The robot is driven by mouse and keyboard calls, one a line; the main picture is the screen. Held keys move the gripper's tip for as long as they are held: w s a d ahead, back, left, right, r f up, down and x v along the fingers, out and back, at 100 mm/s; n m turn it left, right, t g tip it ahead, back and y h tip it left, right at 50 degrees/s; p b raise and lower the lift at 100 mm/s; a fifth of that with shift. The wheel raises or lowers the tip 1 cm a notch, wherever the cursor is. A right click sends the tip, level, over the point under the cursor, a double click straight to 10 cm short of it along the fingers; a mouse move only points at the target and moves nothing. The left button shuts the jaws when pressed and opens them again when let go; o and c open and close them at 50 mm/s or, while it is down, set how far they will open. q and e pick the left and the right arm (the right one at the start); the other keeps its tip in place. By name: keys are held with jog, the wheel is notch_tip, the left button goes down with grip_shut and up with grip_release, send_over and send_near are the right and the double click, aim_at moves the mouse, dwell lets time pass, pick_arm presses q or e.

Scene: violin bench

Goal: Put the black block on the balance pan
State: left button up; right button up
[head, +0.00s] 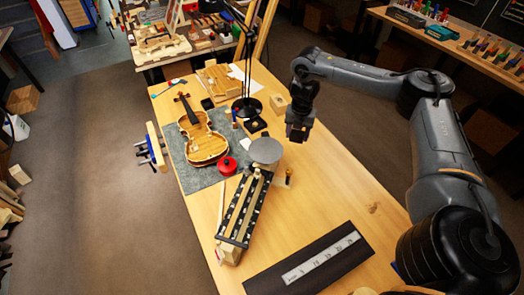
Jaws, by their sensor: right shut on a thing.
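The balance pan (265,150) is a round grey disc at the middle of the bench and looks empty. My right gripper (298,133) hangs above the bench, up and to the right of the pan and apart from it. It points down and is shut on a dark thing at its lower end, which I take to be the black block (296,137). The block's outline merges with the dark fingers. My left gripper is not in view.
A violin (202,140) lies on a grey mat (182,160), with a red round tin (228,166) near the pan. A black-framed rack (233,225) stands in front of the pan. The lamp base (247,107) is behind.

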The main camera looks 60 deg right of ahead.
jog(key=shift+a+f+b, duration=0.1)
jog(key=shift+f+b, duration=0.2)
jog(key=shift+f, duration=0.2)
jog(key=w+f+b, duration=0.1)
jog(key=w, duration=0.1)
jog(key=w+f+b, duration=0.2)
jog(key=w, duration=0.1)
jog(key=w+a+f+b, duration=0.1)
jog(key=w+b, duration=0.1)
jog(key=shift+w+f, duration=0.25)
jog(key=shift+w, duration=0.05)
send_over(266, 149)
jog(key=shift+a+f, duration=0.1)
jog(key=shift+f, duration=0.8)
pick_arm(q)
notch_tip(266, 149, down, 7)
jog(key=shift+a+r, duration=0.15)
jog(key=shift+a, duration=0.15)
pick_arm(e)
jog(key=shift+f, duration=2.05)
jog(key=shift+f, duration=0.1)
jog(key=o, duration=1.1)
jog(key=shift+c, duration=0.2)
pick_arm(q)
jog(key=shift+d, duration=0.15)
